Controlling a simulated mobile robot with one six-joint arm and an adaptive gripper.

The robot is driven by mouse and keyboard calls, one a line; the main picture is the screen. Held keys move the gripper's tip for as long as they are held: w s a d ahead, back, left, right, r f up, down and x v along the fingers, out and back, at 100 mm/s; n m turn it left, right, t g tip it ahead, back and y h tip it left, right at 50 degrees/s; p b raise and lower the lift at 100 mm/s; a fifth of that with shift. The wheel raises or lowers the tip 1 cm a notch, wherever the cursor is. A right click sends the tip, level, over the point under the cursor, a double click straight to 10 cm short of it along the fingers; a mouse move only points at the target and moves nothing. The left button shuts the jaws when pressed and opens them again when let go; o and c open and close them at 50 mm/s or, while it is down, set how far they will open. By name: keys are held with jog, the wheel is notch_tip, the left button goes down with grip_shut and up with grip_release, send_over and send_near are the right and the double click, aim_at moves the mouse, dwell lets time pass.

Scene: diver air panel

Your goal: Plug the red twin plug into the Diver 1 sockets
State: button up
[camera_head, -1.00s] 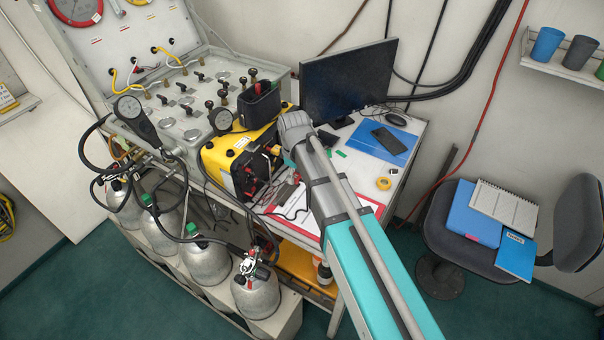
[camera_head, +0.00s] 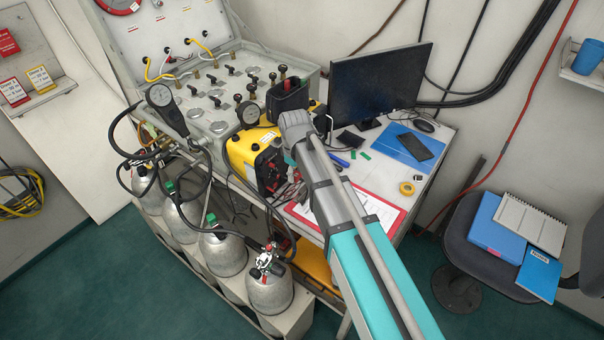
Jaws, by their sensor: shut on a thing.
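The yellow unit (camera_head: 242,152) stands on the desk beside the valve panel, with its dark front face (camera_head: 268,168) turned toward my arm. Small red fittings show on that face. The Diver 1 sockets cannot be told apart at this size. My arm reaches in from the bottom right, its grey wrist just right of the unit. My gripper (camera_head: 292,184) is mostly hidden below the wrist, near the front face. It is shut on a small red piece (camera_head: 297,175), which seems to be the red twin plug. A gap or contact with the unit cannot be told.
A clipboard with paper (camera_head: 376,214), yellow tape (camera_head: 406,188), a blue folder (camera_head: 399,146) and a monitor (camera_head: 378,82) occupy the desk. A black box (camera_head: 287,99) sits at the unit's top. Grey cylinders (camera_head: 222,253) and dark hoses stand below left. A chair (camera_head: 462,240) is right.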

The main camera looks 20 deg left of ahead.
jog(key=shift+w+a, duration=0.3)
jog(key=shift+a, duration=0.4)
jog(key=shift+w+a, duration=0.25)
jog(key=shift+a, duration=0.5)
jog(key=shift+w+a, duration=0.3)
jog(key=shift+a, duration=0.4)
jog(key=shift+w+a, duration=0.2)
jog(key=shift+a, duration=0.3)
jog(key=shift+w+a, duration=0.15)
jog(key=shift+a, duration=0.3)
dwell(2.7)
jog(key=o, duration=1)
jog(key=shift+o, duration=0.3)
jog(key=shift+d, duration=0.1)
